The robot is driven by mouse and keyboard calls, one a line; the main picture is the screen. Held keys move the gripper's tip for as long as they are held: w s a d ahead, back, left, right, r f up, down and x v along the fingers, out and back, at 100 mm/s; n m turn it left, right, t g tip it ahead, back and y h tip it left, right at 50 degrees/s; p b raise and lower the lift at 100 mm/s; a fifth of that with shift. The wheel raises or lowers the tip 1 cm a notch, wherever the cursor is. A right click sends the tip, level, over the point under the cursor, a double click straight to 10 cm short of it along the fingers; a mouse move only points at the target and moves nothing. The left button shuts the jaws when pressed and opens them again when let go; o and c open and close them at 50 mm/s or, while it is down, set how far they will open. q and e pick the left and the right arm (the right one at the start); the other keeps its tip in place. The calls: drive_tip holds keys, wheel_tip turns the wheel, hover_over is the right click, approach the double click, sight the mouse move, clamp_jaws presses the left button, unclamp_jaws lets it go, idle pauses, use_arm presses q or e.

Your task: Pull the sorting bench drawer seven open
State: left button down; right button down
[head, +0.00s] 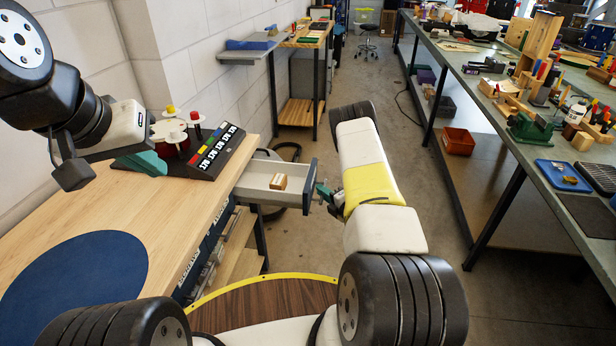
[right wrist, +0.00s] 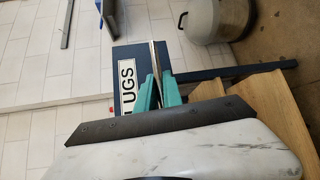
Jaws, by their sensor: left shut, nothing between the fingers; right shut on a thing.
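The drawer (head: 268,174) stands pulled out from the far end of the wooden sorting bench (head: 170,215), over the floor. A small brown box (head: 278,181) lies in it. In the right wrist view the dark drawer front (right wrist: 127,66) carries a white label, of which "UGS" can be read. My right gripper (head: 324,191) is at the drawer front. Its teal fingers (right wrist: 158,84) are shut on the thin metal drawer handle (right wrist: 154,58). My left gripper (head: 150,163), teal, is shut and empty above the bench's back left.
A sloped black panel with colored labels (head: 215,150) and a stand with red, white and yellow knobs (head: 172,130) are on the bench near the drawer. A round blue mat (head: 75,278) lies at the front. A long cluttered table (head: 470,95) runs along the right.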

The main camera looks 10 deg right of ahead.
drive_tip(key=c, duration=1.5)
unclamp_jaws()
drive_tip(key=v, duration=0.7)
drive_tip(key=shift+s, duration=0.4)
drive_tip(key=shift+w+d, duration=0.1)
drive_tip(key=shift+d, duration=0.05)
